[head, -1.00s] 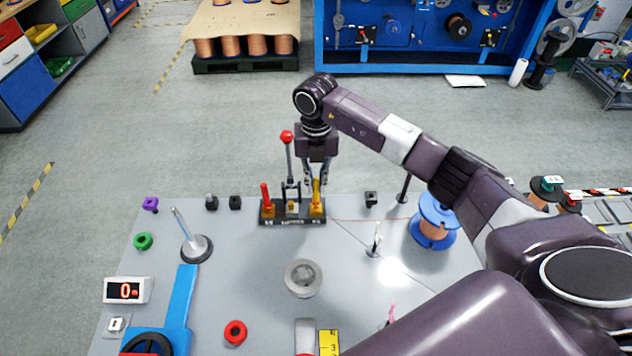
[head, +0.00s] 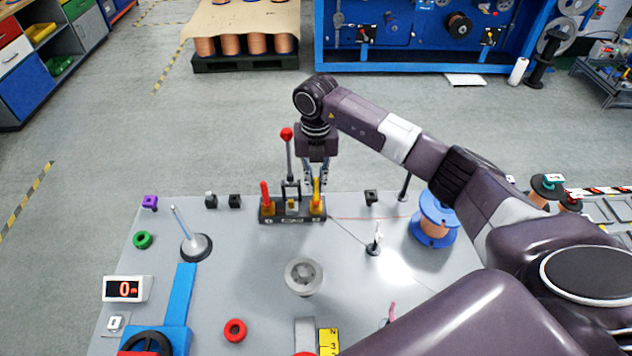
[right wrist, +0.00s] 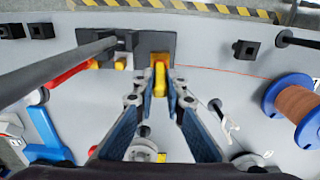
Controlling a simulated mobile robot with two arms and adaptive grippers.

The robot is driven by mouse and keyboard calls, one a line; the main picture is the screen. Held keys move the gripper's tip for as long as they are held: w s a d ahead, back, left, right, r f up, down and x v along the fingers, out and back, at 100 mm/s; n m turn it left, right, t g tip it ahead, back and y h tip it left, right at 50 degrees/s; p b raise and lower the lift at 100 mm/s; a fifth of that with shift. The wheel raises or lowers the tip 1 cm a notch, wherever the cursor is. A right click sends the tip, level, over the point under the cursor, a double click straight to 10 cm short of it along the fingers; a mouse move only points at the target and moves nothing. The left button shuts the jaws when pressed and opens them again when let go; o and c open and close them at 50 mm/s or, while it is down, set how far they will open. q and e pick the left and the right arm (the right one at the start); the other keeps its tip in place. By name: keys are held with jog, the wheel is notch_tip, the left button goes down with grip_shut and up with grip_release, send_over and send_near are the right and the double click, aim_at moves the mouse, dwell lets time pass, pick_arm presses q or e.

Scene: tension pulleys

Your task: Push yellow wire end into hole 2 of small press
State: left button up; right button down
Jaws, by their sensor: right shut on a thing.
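The small press (head: 292,216) is a black block at the far edge of the grey table. It has a red handle (head: 266,197) on its left, a yellow handle (head: 317,198) on its right and a tall lever with a red ball (head: 286,134) between them. My right gripper (head: 317,183) points down over its right side. In the right wrist view, the fingers (right wrist: 160,86) are shut around the yellow handle (right wrist: 159,76). A thin reddish wire (head: 368,218) runs from the press's right side toward the copper spool. The holes and any yellow wire end cannot be made out. My left gripper is out of view.
The blue-flanged copper spool (head: 435,222) stands to the right. A small white-topped post (head: 376,240), a grey pulley (head: 304,277) and a round-based stand (head: 194,247) stand nearer. Small black blocks (head: 371,197) sit along the far edge.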

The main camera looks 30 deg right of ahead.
jog(key=shift+f+b, duration=0.35)
jog(key=shift+f, duration=0.2)
dwell(0.4)
jog(key=c, duration=1.9)
grip_release()
jog(key=o, duration=0.3)
jog(key=shift+r, duration=0.2)
jog(key=shift+r+p, duration=2.5)
jog(key=shift+r, duration=0.9)
